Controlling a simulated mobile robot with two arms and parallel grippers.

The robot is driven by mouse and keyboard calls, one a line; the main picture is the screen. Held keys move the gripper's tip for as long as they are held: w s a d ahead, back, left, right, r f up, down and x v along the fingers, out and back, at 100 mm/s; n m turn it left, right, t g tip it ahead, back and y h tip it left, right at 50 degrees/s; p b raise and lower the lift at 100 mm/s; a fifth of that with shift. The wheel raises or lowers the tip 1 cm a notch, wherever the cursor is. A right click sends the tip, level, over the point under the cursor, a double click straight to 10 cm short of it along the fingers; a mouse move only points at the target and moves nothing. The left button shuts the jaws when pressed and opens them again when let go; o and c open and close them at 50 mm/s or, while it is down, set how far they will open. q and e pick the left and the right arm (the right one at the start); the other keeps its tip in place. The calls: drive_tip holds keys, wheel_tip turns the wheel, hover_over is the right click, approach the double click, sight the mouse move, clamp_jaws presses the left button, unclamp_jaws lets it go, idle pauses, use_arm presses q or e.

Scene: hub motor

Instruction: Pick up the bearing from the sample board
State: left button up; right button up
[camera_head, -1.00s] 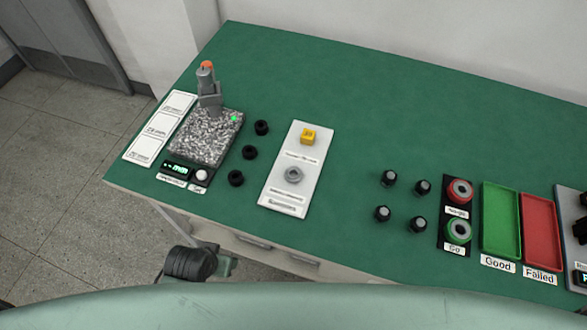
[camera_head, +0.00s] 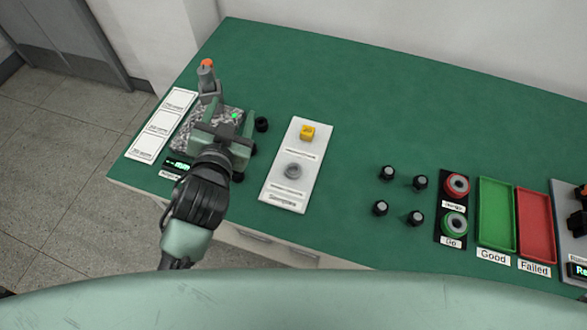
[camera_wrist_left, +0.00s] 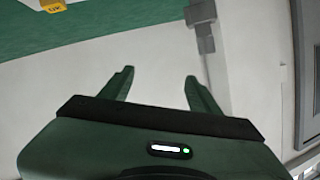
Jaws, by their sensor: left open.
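The bearing (camera_head: 293,170) is a grey ring lying on the lower half of the white sample board (camera_head: 285,196). The yellow block (camera_wrist_left: 53,5) shows at the top edge there; the bearing is not visible in that view. My right gripper is out of view.
The measuring stand (camera_head: 207,82) with an orange top and a black ring (camera_head: 261,125) are close to my left gripper. White label cards (camera_head: 162,125) lie at the left.

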use_arm(q)
drive_tip(key=d+r+m+t+h, duration=0.2)
drive_tip(key=d+r+m+h, duration=1.25)
drive_tip(key=d+r, duration=0.35)
drive_tip(key=s+d+f+m+g+h, duration=0.1)
drive_tip(key=s+d+m+g+h, duration=0.65)
drive_tip(key=d+m+g, duration=0.6)
drive_tip(key=m+g+y, duration=0.4)
drive_tip(key=m+y, duration=0.7)
drive_tip(key=y, duration=1.2)
hover_over(294, 172)
wheel_tip(294, 172, down, 26)
wheel_tip(294, 172, down, 6)
drive_tip(key=p, duration=0.2)
drive_tip(key=shift+p, duration=0.35)
drive_tip(key=shift+f, duration=0.65)
clamp_jaws()
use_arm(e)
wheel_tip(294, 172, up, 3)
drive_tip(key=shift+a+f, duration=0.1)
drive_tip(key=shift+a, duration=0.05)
